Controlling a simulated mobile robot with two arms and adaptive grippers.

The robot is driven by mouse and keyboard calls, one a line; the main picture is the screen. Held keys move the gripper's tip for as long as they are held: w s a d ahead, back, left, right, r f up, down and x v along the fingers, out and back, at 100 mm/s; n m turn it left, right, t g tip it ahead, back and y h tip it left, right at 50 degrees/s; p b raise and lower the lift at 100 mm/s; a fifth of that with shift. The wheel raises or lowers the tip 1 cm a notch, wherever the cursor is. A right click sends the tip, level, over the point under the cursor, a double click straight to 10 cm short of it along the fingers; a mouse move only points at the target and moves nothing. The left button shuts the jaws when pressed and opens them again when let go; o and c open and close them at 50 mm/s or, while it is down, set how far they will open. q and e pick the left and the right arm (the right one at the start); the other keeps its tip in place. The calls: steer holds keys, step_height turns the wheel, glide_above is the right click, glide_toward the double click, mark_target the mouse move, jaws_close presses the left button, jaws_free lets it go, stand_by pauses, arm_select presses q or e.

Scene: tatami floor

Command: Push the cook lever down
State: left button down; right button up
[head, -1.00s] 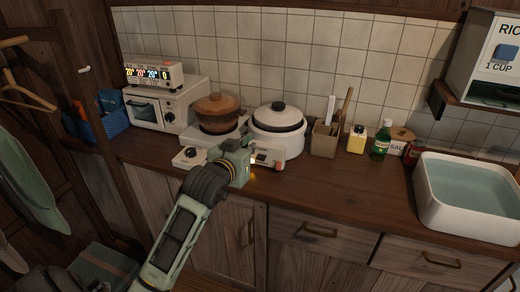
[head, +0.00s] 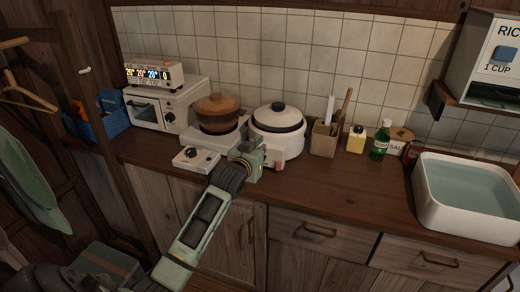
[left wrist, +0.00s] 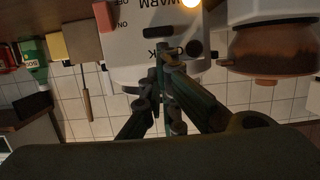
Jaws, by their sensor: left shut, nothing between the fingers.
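My left gripper (left wrist: 163,62) is shut and empty in front of this panel; contact cannot be told. In the head view the left gripper (head: 258,157) covers part of the cooker's front. A dark oval part (left wrist: 194,47) shows beside the fingertips; I cannot tell whether it is the cook lever. My right gripper is not in view.
A brown pot (head: 217,112) on a white stove (head: 197,158) stands left of the cooker. A toaster oven (head: 165,105) is farther left. A utensil holder (head: 324,140), bottles and a sink (head: 470,205) lie right. The counter front right of the gripper is clear.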

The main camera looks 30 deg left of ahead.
arm_select(q)
steer(key=shift+f, duration=0.1)
step_height(320, 180, down, 2)
steer(key=shift+f, duration=0.1)
stand_by(0.4)
steer(key=s+d+r+p, duration=0.2)
steer(key=s+r, duration=0.4)
steer(key=s, duration=0.3)
steer(key=shift+s+d+r+p, duration=0.15)
steer(key=shift+s+r+p, duration=0.1)
steer(key=shift+r+p, duration=0.05)
stand_by(0.6)
